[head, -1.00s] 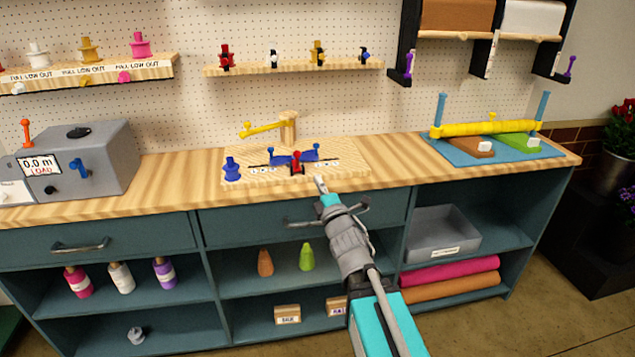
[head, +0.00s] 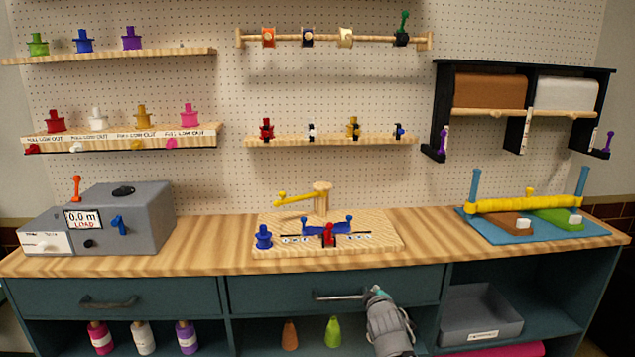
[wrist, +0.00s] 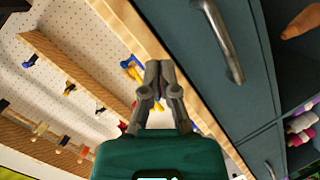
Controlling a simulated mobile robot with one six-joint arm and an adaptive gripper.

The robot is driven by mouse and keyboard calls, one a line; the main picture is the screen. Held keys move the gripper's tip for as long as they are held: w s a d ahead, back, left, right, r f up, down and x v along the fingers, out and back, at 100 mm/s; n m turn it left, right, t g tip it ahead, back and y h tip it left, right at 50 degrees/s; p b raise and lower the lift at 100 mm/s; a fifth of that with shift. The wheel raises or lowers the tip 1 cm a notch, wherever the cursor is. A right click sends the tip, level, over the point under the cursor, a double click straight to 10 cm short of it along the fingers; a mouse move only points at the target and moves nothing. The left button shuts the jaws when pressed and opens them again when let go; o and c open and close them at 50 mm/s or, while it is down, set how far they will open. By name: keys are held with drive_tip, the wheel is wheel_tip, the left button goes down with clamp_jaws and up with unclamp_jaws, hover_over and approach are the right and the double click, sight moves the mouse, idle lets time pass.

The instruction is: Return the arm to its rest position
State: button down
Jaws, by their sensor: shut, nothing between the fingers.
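My gripper (head: 376,291) is at the lower middle of the head view, in front of the teal bench's middle drawer (head: 250,294). It appears close to the right end of that drawer's handle (head: 340,296); I cannot tell whether it touches it. In the wrist view my gripper (wrist: 158,66) has its fingers together with nothing between them. The bench front and a drawer handle (wrist: 222,40) lie to its right there.
The wooden worktop (head: 215,250) holds a grey machine (head: 140,215), a wooden board (head: 385,240) with blue and red parts, and a blue mat (head: 475,222) with a yellow roller (head: 525,204). A grey bin (head: 480,325) sits on the right shelf.

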drive_tip(key=s+d+f+m+g, duration=0.1)
drive_tip(key=s+f+m+g, duration=0.55)
drive_tip(key=s, duration=0.25)
drive_tip(key=s+f+m+g, duration=0.55)
drive_tip(key=s+g, duration=0.25)
drive_tip(key=s, duration=0.2)
wheel_tip(320, 180, up, 15)
drive_tip(key=p, duration=1.6)
drive_tip(key=shift+w+d+f+n+y, duration=0.15)
drive_tip(key=shift+w+n+y, duration=0.15)
drive_tip(key=shift+n+y, duration=0.1)
